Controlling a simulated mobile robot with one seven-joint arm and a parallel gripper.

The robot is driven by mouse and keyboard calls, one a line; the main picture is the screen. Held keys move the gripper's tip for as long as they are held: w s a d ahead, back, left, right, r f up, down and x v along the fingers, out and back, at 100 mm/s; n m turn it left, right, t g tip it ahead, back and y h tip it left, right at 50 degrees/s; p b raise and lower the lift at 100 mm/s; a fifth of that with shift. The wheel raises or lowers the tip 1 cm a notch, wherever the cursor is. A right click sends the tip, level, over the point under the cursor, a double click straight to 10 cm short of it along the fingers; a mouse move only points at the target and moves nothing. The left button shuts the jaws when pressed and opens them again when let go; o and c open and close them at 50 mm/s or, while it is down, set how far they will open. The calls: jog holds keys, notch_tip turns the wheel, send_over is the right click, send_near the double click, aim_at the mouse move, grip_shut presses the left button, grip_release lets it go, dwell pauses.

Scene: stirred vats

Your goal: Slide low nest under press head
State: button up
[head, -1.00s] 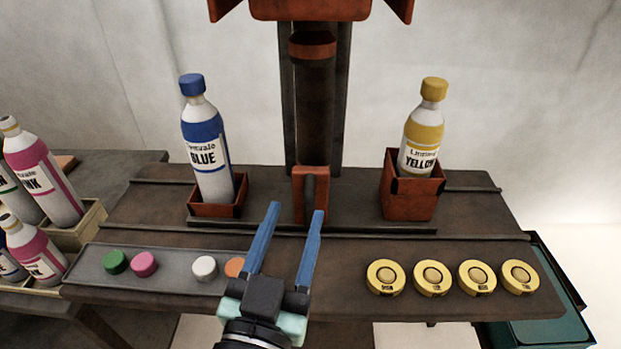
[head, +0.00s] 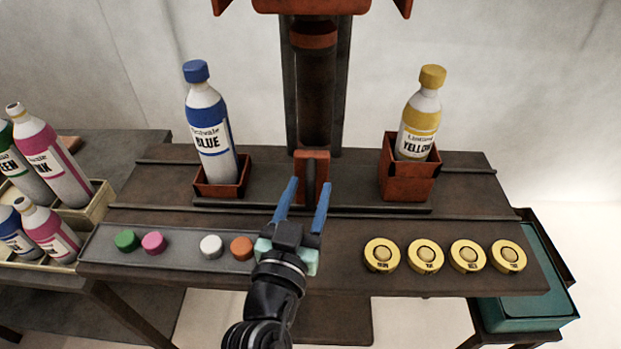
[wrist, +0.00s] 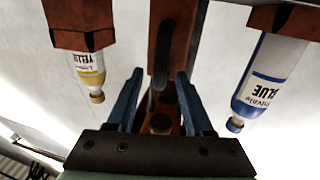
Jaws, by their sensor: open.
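The low red nest (head: 221,190) holds a blue-capped BLUE bottle (head: 211,130), upright, left of centre on a dark sliding plate (head: 350,203). The taller red nest (head: 406,184) holds a YELLOW bottle (head: 418,120) at the right end. An upright red handle (head: 312,160) stands between the nests, in front of the press column (head: 315,95). The red press head (head: 310,5) is cut off at the top. My gripper (head: 309,184) is open, its blue fingers on either side of the handle in the picture. The wrist view shows the handle (wrist: 160,85) between the fingers; contact cannot be told.
A grey tray (head: 180,250) with green, pink, white and orange caps lies front left. Several yellow discs (head: 425,256) lie front right. Bottles in a crate (head: 85,215) stand at far left. A teal bin (head: 525,285) is at lower right.

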jog(key=shift+w+d, duration=0.2)
jog(key=shift+w, duration=0.85)
grip_shut()
jog(key=shift+r, duration=0.3)
dwell(0.4)
